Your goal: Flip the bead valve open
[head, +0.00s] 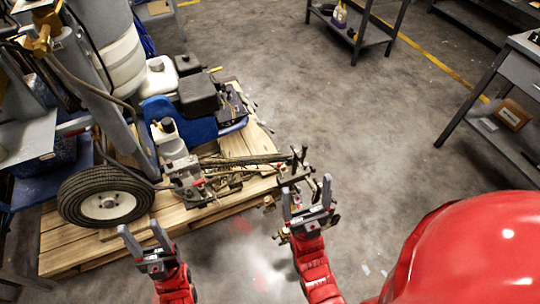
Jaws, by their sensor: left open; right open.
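The line striper (184,150) stands on a wooden pallet at the left, with a blue frame, tanks and a black wheel (105,198). A cluster of metal rods and brackets (215,180) with a small red part juts from its side toward the right. I cannot tell which part is the bead valve. My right gripper (306,190) is open, at the right end of this cluster, close to a bracket (296,168); whether they touch is unclear. My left gripper (140,230) is open and empty, in front of the wheel, near the pallet's front edge.
The wooden pallet (75,245) lies under the machine. A brass fitting (43,38) and a hose are at the upper left. A grey workbench (520,75) stands at the right, and a low metal shelf (370,35) at the back. The floor between is clear.

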